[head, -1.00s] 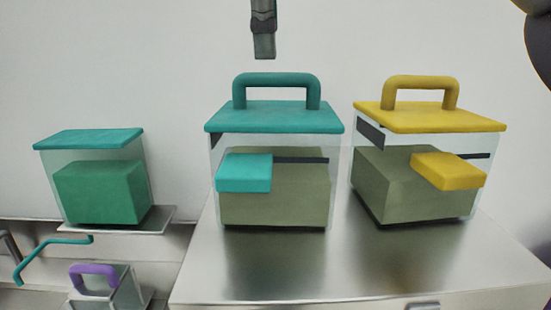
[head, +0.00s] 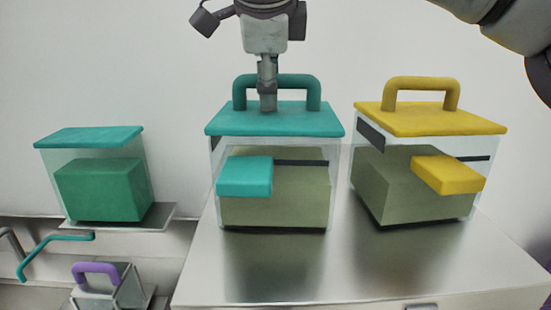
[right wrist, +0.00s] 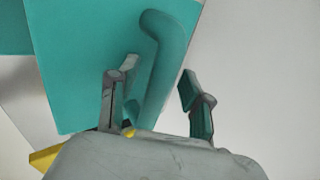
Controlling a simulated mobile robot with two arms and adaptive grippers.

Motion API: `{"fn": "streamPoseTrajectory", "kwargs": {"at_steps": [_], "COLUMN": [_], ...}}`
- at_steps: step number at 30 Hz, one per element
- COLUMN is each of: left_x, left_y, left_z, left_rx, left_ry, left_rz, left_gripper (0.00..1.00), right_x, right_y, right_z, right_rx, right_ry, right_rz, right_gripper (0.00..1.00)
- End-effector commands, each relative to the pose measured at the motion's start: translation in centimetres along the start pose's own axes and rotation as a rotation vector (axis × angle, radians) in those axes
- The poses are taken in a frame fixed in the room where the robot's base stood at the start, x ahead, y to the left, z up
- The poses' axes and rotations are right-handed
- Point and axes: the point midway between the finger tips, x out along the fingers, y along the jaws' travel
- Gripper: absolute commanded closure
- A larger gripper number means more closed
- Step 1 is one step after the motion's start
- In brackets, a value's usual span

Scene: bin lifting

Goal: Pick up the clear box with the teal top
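The clear box with the teal top (head: 228,120) stands on the metal counter, with a teal arched handle (head: 311,90) and a teal block on its front. Its lid (right wrist: 78,65) and handle (right wrist: 160,75) also show in the right wrist view. My right gripper (head: 267,100) points down from above at the handle's middle, hiding part of it. In the right wrist view its fingers (right wrist: 155,92) are spread, with the handle running between them and a gap on the right finger's side. My left gripper is not in view.
A similar box with a yellow top (head: 430,120) stands close on the right. A smaller teal-lidded box (head: 90,138) without a visible handle stands on the left, above a small purple-handled box (head: 95,270). The counter front (head: 300,275) is clear.

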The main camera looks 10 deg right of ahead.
Motion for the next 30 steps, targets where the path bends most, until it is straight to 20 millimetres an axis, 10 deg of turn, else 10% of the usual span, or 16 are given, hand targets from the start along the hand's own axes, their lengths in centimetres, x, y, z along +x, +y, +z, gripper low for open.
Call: {"fn": "streamPoseTrajectory", "kwargs": {"at_steps": [8,30], "left_x": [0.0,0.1], "left_y": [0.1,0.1], "left_z": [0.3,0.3], "left_rx": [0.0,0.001], "left_ry": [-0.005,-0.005], "left_rz": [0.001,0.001], "left_gripper": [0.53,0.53], "right_x": [0.0,-1.2], "right_y": [0.0,-0.8], "right_z": [0.0,0.1], "right_rx": [0.0,0.002], "right_ry": [0.0,-0.003], "right_rz": [0.0,-0.005], "right_gripper": [1.0,1.0]}}
